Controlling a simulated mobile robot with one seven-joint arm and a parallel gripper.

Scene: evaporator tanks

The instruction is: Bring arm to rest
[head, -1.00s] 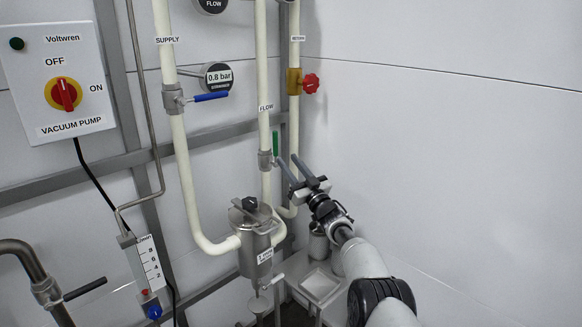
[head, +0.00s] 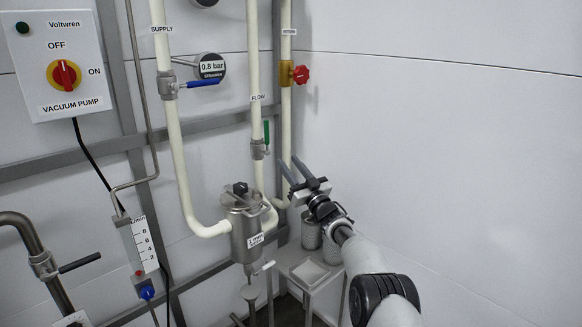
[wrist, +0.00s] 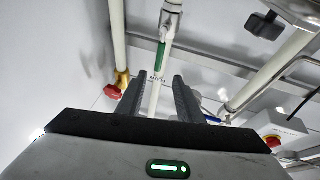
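My gripper (head: 291,173) is raised in front of the pipes at the right of the pipe group in the head view. Its two fingers are spread and nothing sits between them. In the wrist view my gripper (wrist: 158,86) also shows open, with the white flow pipe and a green handle (wrist: 161,53) seen beyond the fingers. The green-handled valve (head: 260,148) is just left of and above the fingertips in the head view, apart from them as far as I can tell. The handle points up along the pipe.
Left of my gripper stand a metal filter housing (head: 243,228) and the supply pipe with a blue-handled valve (head: 168,86). A red knob (head: 300,74) is above. A small tray (head: 310,272) and metal canisters are below. The white wall (head: 450,130) on the right is bare.

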